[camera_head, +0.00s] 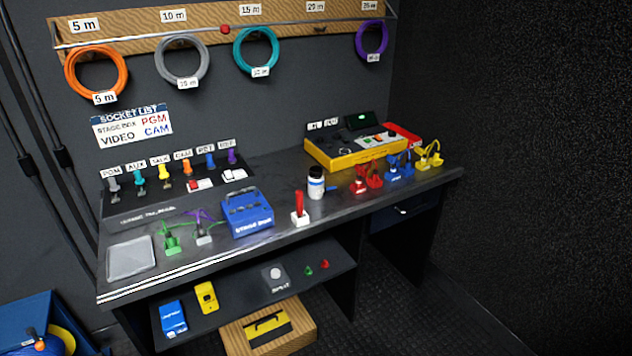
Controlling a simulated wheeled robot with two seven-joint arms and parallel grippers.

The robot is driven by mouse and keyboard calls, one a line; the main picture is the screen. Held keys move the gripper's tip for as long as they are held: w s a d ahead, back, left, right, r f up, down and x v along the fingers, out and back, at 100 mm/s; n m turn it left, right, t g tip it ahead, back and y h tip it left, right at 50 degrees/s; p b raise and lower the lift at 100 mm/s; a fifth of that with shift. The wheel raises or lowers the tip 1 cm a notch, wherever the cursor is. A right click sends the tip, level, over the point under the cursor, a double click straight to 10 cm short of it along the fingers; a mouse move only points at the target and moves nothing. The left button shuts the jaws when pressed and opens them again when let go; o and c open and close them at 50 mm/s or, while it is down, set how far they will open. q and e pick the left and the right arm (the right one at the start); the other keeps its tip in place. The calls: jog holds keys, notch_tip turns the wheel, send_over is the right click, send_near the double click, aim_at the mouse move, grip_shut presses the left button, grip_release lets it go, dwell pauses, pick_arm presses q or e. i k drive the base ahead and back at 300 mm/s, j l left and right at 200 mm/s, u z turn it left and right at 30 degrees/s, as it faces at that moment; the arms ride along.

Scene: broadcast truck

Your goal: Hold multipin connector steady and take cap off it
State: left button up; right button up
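Neither gripper shows in the head view. I cannot tell for sure which item is the multipin connector or its cap. A green connector (171,243) and a grey connector (204,234) with thin cords stand at the bench's left front. Red connectors (367,179), blue connectors (400,168) and yellow connectors (430,158) stand at the right. A white bottle-like item with a dark top (316,184) stands upright mid-bench. A red upright handle on a white base (299,210) stands beside it.
The dark bench (290,240) also holds a blue stage box (246,212), a grey tray (131,259), a socket panel (150,200) and a yellow-sided console (360,148). A lower shelf holds small items above a wooden box (300,322). Coiled cables hang behind. A blue crate (30,312) is at lower left.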

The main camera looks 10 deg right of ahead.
aim_at(316, 188)
jog(key=i+l+u, duration=0.15)
jog(key=l+u, duration=0.2)
jog(key=u, duration=0.15)
jog(key=i+l+u, duration=0.1)
jog(key=l+u, duration=0.4)
jog(key=j, duration=0.1)
